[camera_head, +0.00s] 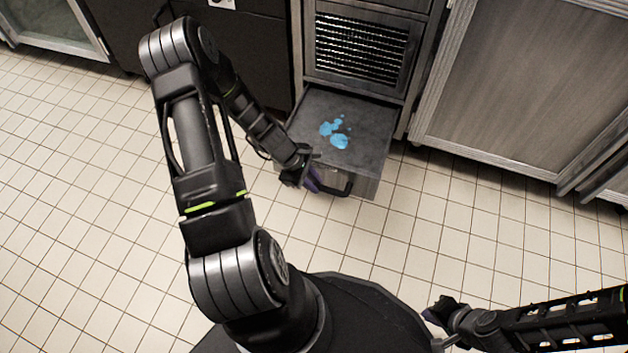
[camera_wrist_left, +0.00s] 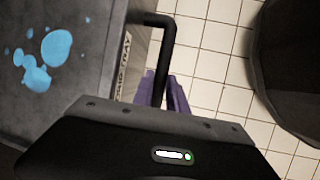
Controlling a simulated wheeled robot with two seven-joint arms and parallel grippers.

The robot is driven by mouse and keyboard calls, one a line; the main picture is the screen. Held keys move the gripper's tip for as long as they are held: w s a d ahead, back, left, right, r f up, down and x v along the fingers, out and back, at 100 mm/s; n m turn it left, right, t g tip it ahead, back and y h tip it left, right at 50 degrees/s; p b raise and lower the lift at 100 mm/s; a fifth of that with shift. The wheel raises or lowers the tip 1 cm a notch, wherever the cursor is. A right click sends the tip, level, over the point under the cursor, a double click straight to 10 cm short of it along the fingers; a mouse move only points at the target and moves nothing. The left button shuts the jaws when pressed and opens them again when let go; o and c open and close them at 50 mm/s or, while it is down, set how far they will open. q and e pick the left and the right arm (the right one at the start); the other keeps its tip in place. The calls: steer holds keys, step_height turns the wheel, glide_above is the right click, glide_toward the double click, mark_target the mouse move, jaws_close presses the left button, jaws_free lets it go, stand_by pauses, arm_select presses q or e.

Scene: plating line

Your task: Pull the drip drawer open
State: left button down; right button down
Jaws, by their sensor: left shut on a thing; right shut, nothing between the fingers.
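The drip drawer (camera_head: 365,120) stands pulled out from the cabinet, low near the floor, with blue puddles on its flat top surface. It also shows at the left of the left wrist view (camera_wrist_left: 90,75). Its black bar handle (camera_head: 346,187) is on the front face and shows in the left wrist view (camera_wrist_left: 167,45). My left gripper (camera_head: 312,182) is shut on the handle, its purple fingers around the bar in the left wrist view (camera_wrist_left: 163,92). My right gripper (camera_head: 437,311) is shut and empty, away from the drawer at the lower right.
A slatted vent panel (camera_head: 361,42) sits above the drawer. A grey cabinet door (camera_head: 520,85) is to the right and a dark cabinet front (camera_head: 255,50) to the left. The tiled floor (camera_head: 450,225) in front of the drawer is clear up to my base.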

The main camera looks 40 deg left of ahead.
arm_select(q)
steer(key=c, duration=1.3)
jaws_free()
steer(key=p+v, duration=0.3)
steer(key=v, duration=0.4)
steer(key=shift+s+a+r, duration=0.1)
steer(key=shift+a+r, duration=0.05)
steer(key=shift+r, duration=0.2)
